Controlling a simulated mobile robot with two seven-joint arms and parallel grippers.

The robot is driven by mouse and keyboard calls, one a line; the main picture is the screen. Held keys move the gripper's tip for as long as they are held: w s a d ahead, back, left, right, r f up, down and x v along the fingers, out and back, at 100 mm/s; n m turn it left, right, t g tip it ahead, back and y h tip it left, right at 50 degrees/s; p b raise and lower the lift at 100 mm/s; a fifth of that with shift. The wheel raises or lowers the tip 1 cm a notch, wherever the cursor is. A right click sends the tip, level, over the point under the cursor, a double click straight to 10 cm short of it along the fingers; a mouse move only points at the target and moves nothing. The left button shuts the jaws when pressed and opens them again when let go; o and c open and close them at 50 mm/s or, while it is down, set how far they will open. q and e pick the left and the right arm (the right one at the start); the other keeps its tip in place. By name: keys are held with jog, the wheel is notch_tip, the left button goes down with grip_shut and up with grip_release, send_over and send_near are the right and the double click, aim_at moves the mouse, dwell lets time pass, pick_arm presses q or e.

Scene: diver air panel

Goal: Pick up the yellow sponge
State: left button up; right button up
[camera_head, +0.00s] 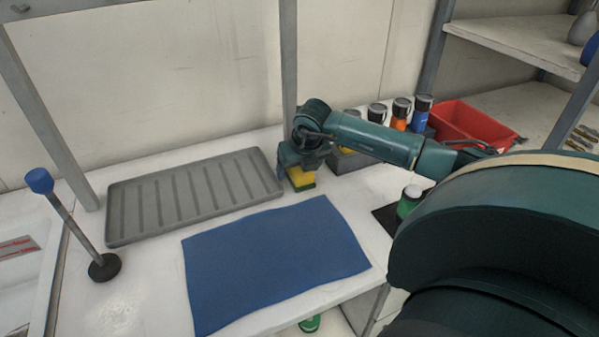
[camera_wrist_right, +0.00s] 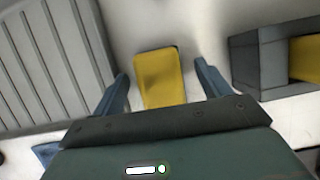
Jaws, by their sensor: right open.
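The yellow sponge (camera_head: 300,178) shows in the head view just below my right gripper (camera_head: 286,170), with a green lower layer. It stands on the white table between the grey ribbed tray and a grey box. In the right wrist view the yellow sponge (camera_wrist_right: 159,78) lies between the two blue fingers of my right gripper (camera_wrist_right: 163,88), with a gap on each side. The right gripper is open and comes down over the sponge. Part of the sponge is hidden by the gripper in the head view. My left gripper is not in view.
A grey ribbed tray (camera_head: 190,192) lies left of the sponge. A grey box (camera_wrist_right: 262,68) with something yellow inside is close on the right. A blue mat (camera_head: 275,258) lies in front. Capped bottles (camera_head: 400,113) and a red bin (camera_head: 470,126) stand farther right.

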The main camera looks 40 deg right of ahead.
jog(key=shift+c, duration=0.4)
jog(key=c, duration=1)
notch_tip(320, 180, up, 10)
jog(key=shift+r+b, duration=0.1)
jog(key=shift+b, duration=0.35)
